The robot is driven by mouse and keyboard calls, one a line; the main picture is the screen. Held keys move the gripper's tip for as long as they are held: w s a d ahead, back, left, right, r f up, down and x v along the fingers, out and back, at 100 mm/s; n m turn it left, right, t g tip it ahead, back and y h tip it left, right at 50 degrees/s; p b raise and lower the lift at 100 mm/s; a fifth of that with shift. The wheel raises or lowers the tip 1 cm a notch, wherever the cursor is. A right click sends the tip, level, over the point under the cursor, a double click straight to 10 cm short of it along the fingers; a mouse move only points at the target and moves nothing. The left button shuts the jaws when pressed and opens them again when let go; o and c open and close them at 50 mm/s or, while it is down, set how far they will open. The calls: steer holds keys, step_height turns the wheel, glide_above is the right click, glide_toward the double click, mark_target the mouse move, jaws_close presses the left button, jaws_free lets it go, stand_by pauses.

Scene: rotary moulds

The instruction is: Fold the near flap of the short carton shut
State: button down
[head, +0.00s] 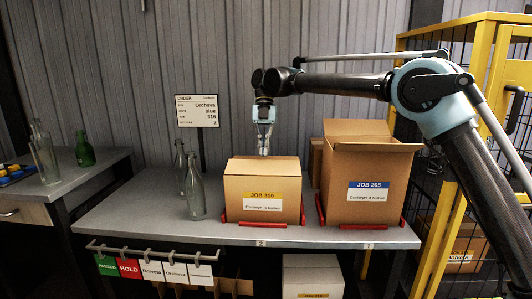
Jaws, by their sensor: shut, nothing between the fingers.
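The short carton (262,216) is a brown box with a yellow JOB 316 label, standing in red corner holders on the grey table. Its top shows as a flat brown panel sloping back from the front edge; I cannot tell the near flap apart from the other flaps. My gripper (264,150) points down at the back edge of the carton's top, its fingers shut and empty. The fingertips are close to the carton's rear edge; whether they touch it is not clear.
A taller carton (368,209) labelled JOB 205 stands open to the right, beneath my arm. Clear glass bottles (195,188) stand left of the short carton. An order sign (197,111) rises behind. The table's front left (140,215) is clear. A yellow cage (489,65) stands right.

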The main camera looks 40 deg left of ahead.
steer(key=r, duration=0.4)
steer(key=shift+s+d+r, duration=0.1)
steer(key=shift+s+r, duration=0.05)
steer(key=shift+s, duration=0.1)
steer(key=shift+w+a, duration=2.75)
steer(key=shift+w, duration=1.1)
steer(key=s+d+r+m+y, duration=0.3)
steer(key=d+m+y, duration=0.3)
steer(key=d+m, duration=0.2)
steer(key=s+d+r+m+y, duration=0.45)
steer(key=d+m, duration=0.25)
steer(key=m, duration=0.2)
steer(key=y, duration=0.1)
glide_above(267, 162)
steer(key=s, duration=0.1)
step_height(267, 162, down, 8)
steer(key=shift+d+r, duration=0.1)
steer(key=shift+d, duration=0.05)
steer(key=shift+w+f, duration=0.15)
steer(key=shift+f, duration=0.45)
steer(key=shift+w+f, duration=0.15)
steer(key=shift+f, duration=0.4)
steer(key=shift+w+a+f, duration=0.1)
steer(key=shift+a+f, duration=0.1)
steer(key=shift+f, duration=0.55)
